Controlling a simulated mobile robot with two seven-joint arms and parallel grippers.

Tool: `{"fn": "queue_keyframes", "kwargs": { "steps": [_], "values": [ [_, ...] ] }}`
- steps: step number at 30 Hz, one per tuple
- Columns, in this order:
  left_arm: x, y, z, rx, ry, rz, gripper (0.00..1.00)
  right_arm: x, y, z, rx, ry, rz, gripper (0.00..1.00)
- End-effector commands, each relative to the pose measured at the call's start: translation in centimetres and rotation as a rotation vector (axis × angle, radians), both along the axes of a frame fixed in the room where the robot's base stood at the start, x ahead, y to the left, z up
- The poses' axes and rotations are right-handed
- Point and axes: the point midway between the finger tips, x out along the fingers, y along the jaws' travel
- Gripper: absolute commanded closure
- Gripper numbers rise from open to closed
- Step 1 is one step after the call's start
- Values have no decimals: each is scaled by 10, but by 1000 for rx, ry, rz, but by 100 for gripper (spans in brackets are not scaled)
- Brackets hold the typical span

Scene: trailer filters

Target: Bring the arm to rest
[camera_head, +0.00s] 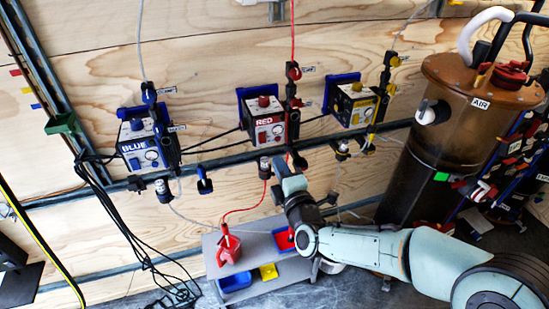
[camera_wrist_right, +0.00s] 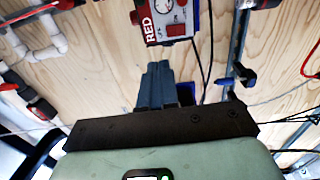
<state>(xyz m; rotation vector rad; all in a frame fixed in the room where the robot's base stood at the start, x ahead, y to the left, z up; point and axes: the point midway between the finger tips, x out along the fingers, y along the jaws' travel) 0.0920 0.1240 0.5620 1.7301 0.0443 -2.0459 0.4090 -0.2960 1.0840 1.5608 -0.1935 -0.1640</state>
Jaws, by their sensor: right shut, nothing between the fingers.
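My right arm (camera_head: 365,250) comes in from the lower right and reaches up toward the wall below the RED box. My right gripper (camera_wrist_right: 157,72) is shut and empty; its grey fingers lie together in the right wrist view. In the head view its pale green hand (camera_head: 289,182) shows below the RED box (camera_head: 269,122), but the fingertips are hard to make out. In the right wrist view the RED box (camera_wrist_right: 172,20) is tilted and lies beyond the fingertips, with no clear contact. My left gripper is not in view.
A BLUE box (camera_head: 143,146) and a YELLOW box (camera_head: 356,104) hang on the wall beside the RED one. A brown AIR tank (camera_head: 440,150) stands right of the arm. A grey cart (camera_head: 260,246) with bins stands below the hand. Dark cables hang at left.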

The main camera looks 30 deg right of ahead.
Motion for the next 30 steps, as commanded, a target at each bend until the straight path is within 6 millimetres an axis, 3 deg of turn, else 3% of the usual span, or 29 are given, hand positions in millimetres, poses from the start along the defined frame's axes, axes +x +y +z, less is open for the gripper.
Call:
{"fn": "queue_keyframes", "kwargs": {
  "steps": [5,22,26,29,30],
  "values": [
    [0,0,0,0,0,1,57,-8,2,1,1,0,-1,100],
    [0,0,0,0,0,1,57,-6,4,-6,14,14,5,100],
    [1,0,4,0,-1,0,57,2,16,-49,129,103,33,100],
    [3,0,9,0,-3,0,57,6,32,-113,311,236,46,100],
    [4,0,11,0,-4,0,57,4,38,-143,400,297,39,100]
  ]
}}
